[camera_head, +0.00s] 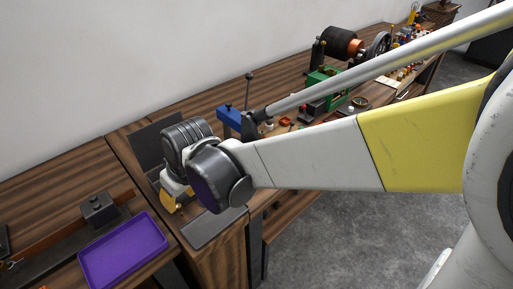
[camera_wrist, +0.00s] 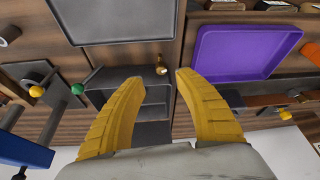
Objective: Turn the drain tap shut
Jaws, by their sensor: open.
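A small brass fitting (camera_wrist: 162,65), which looks like the drain tap, shows in the wrist view at the upper right of a dark grey open box (camera_wrist: 150,95). Its handle is too small to read. My gripper (camera_wrist: 160,80) has its two yellow fingers spread, with nothing between them. In the picture the fitting lies just above the gap between the fingertips; I cannot tell how far beyond them it is.
A purple tray (camera_head: 82,264) lies left of my gripper, also in the wrist view (camera_wrist: 204,50). A flat grey tray (camera_head: 212,232) lies at the bench's front edge.

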